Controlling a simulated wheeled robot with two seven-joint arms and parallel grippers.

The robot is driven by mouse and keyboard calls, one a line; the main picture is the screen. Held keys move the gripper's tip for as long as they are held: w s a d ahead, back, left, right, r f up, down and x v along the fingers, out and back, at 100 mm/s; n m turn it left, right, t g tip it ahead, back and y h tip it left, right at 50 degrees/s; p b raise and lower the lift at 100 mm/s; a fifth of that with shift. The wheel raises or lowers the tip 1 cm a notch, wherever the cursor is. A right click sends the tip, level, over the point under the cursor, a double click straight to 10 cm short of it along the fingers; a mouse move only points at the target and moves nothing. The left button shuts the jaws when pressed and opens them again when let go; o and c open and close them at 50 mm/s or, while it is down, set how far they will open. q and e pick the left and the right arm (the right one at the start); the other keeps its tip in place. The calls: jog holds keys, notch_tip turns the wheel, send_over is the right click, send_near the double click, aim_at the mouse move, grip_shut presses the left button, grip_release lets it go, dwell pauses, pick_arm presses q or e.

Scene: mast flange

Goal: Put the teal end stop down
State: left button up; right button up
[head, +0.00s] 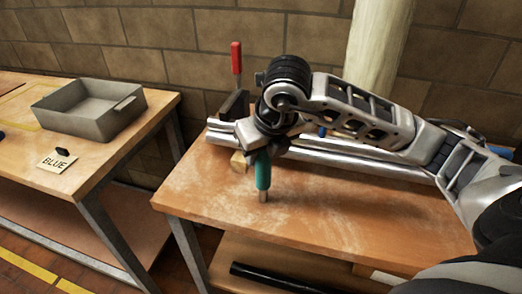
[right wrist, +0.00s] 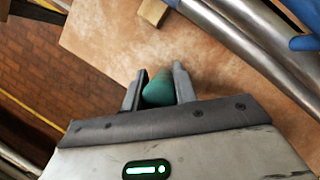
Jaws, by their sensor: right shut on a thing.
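The teal end stop (head: 263,172) hangs upright below my right gripper (head: 265,153) in the head view, with a metal tip at its lower end. The tip is at or just above the wooden bench top; I cannot tell whether it touches. In the right wrist view the teal end stop (right wrist: 159,90) sits between the two fingers of my right gripper (right wrist: 158,88), which is shut on it. My left gripper is not in view.
Metal tubes (head: 340,153) lie along the back of the bench (head: 320,215), near a red-handled clamp (head: 236,60) and a small wooden block (head: 239,161). The bench front is clear.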

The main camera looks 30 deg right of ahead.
jog(key=shift+f+b, duration=0.25)
jog(key=shift+b, duration=0.05)
jog(key=o, duration=1)
jog(key=shift+r, duration=0.1)
jog(key=shift+o, duration=0.2)
jog(key=shift+r+p, duration=0.35)
jog(key=shift+r, duration=0.05)
jog(key=v, duration=1.1)
jog(key=shift+s+r, duration=0.15)
jog(key=shift+r, duration=0.15)
